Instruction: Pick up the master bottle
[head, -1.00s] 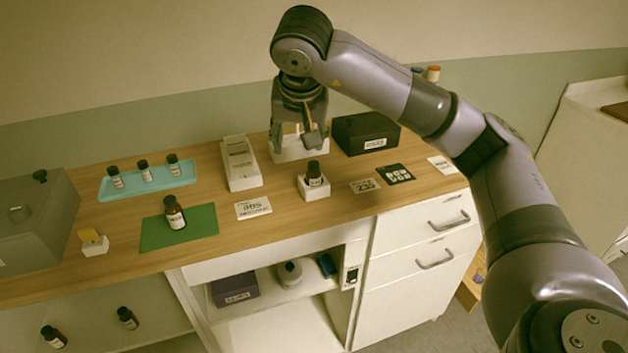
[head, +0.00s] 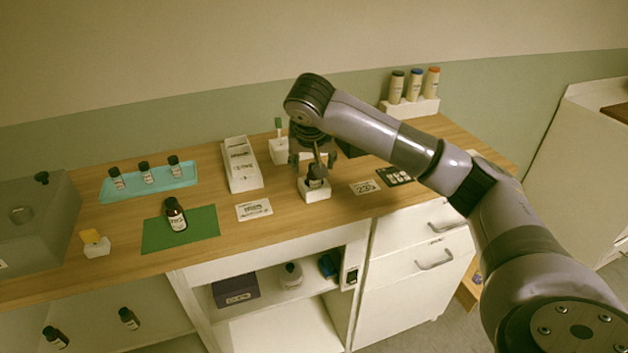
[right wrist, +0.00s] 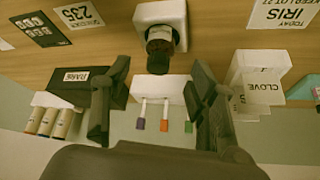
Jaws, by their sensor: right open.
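A small dark brown bottle (head: 316,178) with a black cap stands upright in a white block stand (head: 315,193) near the counter's front edge. A larger brown bottle (head: 175,214) stands on a green mat (head: 205,222) to the left. I cannot read from the labels which is the master bottle. My right gripper (head: 313,163) is open, just above and behind the bottle in the stand. In the right wrist view, that bottle (right wrist: 160,46) is beyond the spread fingers, between their lines; contact is not visible. My left gripper is not in view.
A white card box (head: 243,175) stands left of my gripper, and a dark box (right wrist: 80,88) shows in the wrist view. A teal tray (head: 150,188) holds three small bottles. A rack (head: 410,107) with three capped tubes stands at the back. Flat cards lie beside the stand.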

